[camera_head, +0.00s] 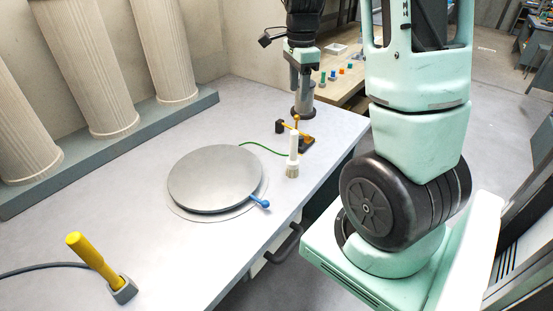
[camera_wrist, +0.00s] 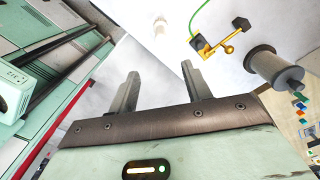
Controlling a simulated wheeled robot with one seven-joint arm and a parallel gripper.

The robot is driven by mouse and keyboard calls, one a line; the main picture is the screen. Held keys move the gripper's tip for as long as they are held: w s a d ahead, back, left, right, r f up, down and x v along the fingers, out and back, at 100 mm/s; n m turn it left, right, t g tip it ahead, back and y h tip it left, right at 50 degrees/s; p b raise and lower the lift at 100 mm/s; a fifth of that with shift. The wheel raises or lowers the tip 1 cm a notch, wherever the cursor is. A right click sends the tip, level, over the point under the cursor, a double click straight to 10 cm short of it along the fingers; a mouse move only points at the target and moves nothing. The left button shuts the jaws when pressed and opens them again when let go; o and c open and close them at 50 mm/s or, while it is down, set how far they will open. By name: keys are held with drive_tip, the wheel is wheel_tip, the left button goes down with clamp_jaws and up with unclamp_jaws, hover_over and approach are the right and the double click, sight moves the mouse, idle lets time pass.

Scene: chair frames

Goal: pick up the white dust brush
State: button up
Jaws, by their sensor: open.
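The white dust brush (camera_head: 293,152) stands upright on the grey worktop near its right edge, bristles down and pale handle up. In the wrist view the brush (camera_wrist: 160,27) appears as a small pale shape near the top, beyond the fingertips. My gripper (camera_head: 300,88) is above the far end of the worktop, behind and higher than the brush, pointing down. In the wrist view my gripper (camera_wrist: 160,69) has its two fingers apart with nothing between them. It is not touching the brush.
A round grey plate (camera_head: 215,177) lies left of the brush, with a blue-handled tool (camera_head: 260,203) at its rim. A yellow-and-black fixture (camera_head: 297,132) and a dark cylinder (camera_head: 303,100) stand behind the brush. A yellow handle (camera_head: 90,260) stands front left. The worktop between is clear.

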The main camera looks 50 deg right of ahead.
drive_tip(key=p, duration=0.2)
approach(294, 139)
drive_tip(key=f, duration=0.2)
drive_tip(key=d+f, duration=0.1)
drive_tip(key=f, duration=0.2)
drive_tip(key=shift+w+d+f, duration=0.1)
drive_tip(key=shift+f, duration=0.1)
drive_tip(key=shift+w+f+p, duration=0.15)
drive_tip(key=shift+f+p, duration=0.35)
drive_tip(key=shift+f, duration=0.9)
drive_tip(key=shift+w+f+p, duration=0.1)
drive_tip(key=shift+f+p, duration=0.4)
drive_tip(key=shift+f, duration=0.9)
clamp_jaws()
